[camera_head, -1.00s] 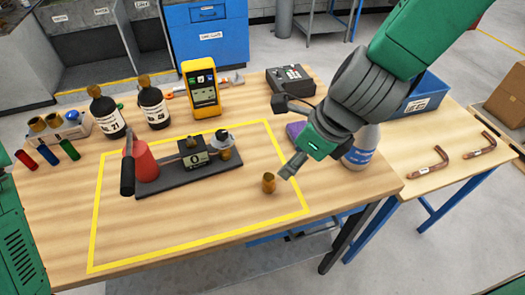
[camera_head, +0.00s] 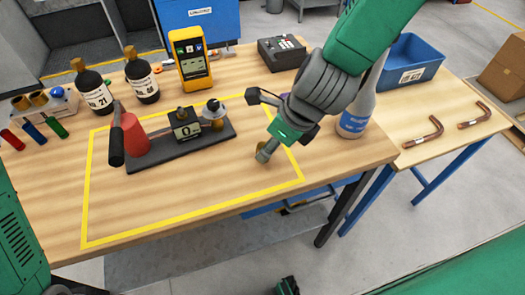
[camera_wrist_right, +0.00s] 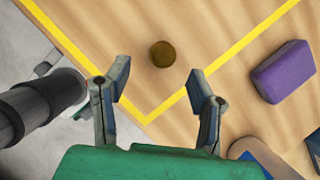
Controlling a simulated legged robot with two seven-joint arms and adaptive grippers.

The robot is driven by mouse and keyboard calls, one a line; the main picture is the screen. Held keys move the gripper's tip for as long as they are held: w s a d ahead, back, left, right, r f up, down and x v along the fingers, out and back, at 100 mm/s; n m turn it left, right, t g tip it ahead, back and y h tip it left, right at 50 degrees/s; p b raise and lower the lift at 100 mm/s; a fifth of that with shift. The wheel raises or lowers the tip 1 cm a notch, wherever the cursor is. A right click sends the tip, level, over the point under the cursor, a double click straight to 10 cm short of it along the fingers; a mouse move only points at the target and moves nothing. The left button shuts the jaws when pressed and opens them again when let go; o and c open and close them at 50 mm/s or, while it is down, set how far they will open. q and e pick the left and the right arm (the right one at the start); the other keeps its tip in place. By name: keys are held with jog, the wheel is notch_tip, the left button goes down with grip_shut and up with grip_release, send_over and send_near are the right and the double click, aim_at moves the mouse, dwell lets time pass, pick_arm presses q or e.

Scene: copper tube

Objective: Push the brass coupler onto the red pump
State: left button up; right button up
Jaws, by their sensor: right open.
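The small brass coupler (camera_head: 261,146) stands on the wooden table inside the yellow outline, near its right side. In the head view a finger of my right gripper (camera_head: 266,152) partly hides it. In the right wrist view the coupler (camera_wrist_right: 162,54) shows as a round brass top just beyond and between the fingertips of my open right gripper (camera_wrist_right: 160,84); it is not gripped. The red pump (camera_head: 135,134), with a black lever handle (camera_head: 116,147), stands on the left end of a dark base plate (camera_head: 160,156). My left gripper is not in view.
Bottles (camera_head: 94,92) and a yellow meter (camera_head: 190,58) stand behind. A spray bottle (camera_head: 353,122) and purple block (camera_wrist_right: 282,71) are near my right gripper. The front table area is clear.

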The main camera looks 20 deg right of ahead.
jog(key=shift+a, duration=0.1)
jog(key=x, duration=0.5)
jog(key=shift+w+b, duration=0.3)
jog(key=shift+b, duration=0.05)
jog(key=shift+c, duration=0.3)
grip_shut()
